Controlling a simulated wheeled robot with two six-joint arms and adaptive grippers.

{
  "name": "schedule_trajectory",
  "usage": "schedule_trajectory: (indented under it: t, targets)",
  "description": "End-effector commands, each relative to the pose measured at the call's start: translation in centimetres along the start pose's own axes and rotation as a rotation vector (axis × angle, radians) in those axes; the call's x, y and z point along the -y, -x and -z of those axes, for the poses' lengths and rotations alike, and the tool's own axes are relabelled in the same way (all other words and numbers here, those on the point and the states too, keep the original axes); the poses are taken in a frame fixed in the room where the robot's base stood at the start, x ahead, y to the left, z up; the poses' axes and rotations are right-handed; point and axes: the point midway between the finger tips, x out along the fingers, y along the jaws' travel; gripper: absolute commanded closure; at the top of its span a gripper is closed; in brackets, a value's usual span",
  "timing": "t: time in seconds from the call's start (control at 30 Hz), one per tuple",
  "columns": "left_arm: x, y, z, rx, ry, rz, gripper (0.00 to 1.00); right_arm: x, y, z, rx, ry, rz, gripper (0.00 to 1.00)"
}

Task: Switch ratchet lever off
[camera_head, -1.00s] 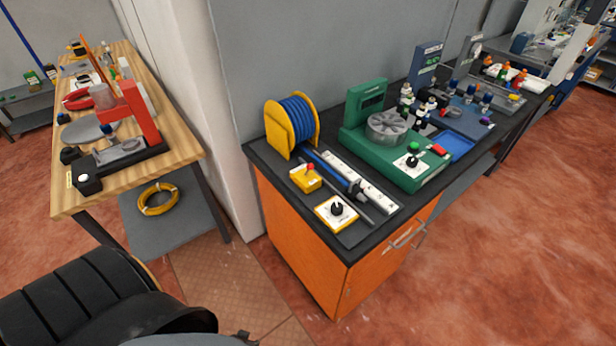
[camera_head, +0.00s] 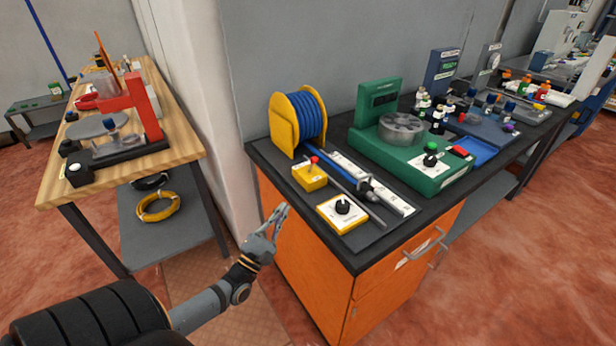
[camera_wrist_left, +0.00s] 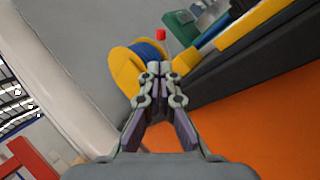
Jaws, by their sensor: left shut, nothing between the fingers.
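A small yellow box (camera_head: 310,178) with a short red-tipped lever (camera_head: 314,160) stands near the left end of the black bench top; it looks like the ratchet lever. The lever's red tip also shows in the left wrist view (camera_wrist_left: 160,34), just beyond my fingers. My left gripper (camera_head: 282,212) is shut and empty. In the head view it is in front of the orange cabinet's left side, lower in the picture than the yellow box and apart from it. In the left wrist view its fingertips (camera_wrist_left: 160,68) meet. My right gripper is not in view.
A yellow reel (camera_head: 284,125) of blue hose stands behind the yellow box. A yellow-edged white box with a black knob (camera_head: 343,207) sits at the bench's front. A green machine (camera_head: 400,150) stands to the right. A wooden table (camera_head: 60,185) is at left.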

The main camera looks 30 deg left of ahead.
Motion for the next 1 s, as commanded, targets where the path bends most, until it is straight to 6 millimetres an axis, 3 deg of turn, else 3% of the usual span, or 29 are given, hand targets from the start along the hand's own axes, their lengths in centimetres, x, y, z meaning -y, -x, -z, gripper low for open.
schedule_trajectory:
  t: [0.23,0.37,0.8,1.0]
  targets:
    - [0.0,-0.2,0.0,-0.002,-0.004,0.001,1.00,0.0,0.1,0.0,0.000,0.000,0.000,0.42]
    - [-0.1,-1.6,0.0,-0.001,-0.004,-0.001,1.00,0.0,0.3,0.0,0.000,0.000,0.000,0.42]
    - [-0.1,-10.8,0.0,-0.002,-0.005,-0.001,1.00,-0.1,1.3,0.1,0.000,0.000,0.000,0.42]
    - [0.0,-13.3,0.1,-0.004,-0.006,0.001,1.00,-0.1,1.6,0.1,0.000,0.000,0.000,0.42]
